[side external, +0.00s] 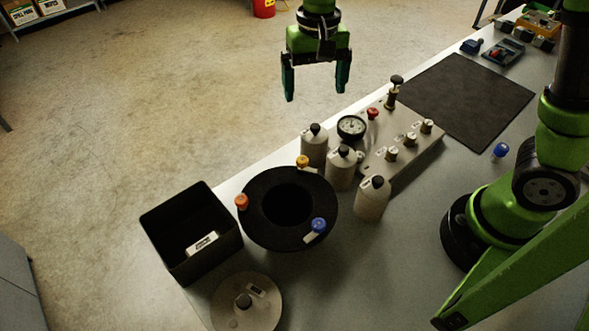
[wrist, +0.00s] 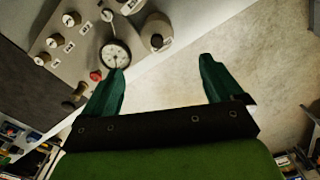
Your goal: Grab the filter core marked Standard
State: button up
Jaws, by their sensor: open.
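Three grey canisters with black knobs, which look like the filter cores, stand upright on the bench in the side view: a rear one (side external: 314,150), a middle one (side external: 340,175) and a front one (side external: 371,204). Their markings are too small to read, so I cannot tell which is Standard. One canister (wrist: 155,35) also shows at the top of the wrist view, with a small label beside it. My gripper (side external: 316,95) hangs open and empty, high above and behind the canisters; its spread fingers (wrist: 162,65) show nothing between them in the wrist view.
A grey panel (side external: 405,160) with a gauge (side external: 351,127) and knobs stands right of the canisters. A dark mat (side external: 470,95) is bare.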

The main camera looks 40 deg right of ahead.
aim_at(313, 124)
notch_tip(313, 124, down, 9)
jog(key=shift+r, duration=0.1)
jog(key=shift+s+f, duration=0.2)
jog(key=shift+f, duration=1.2)
jog(key=shift+s+f, duration=0.15)
jog(key=shift+f, duration=1.2)
jog(key=shift+c, duration=0.3)
jog(key=shift+r, duration=0.1)
jog(key=c, duration=1.3)
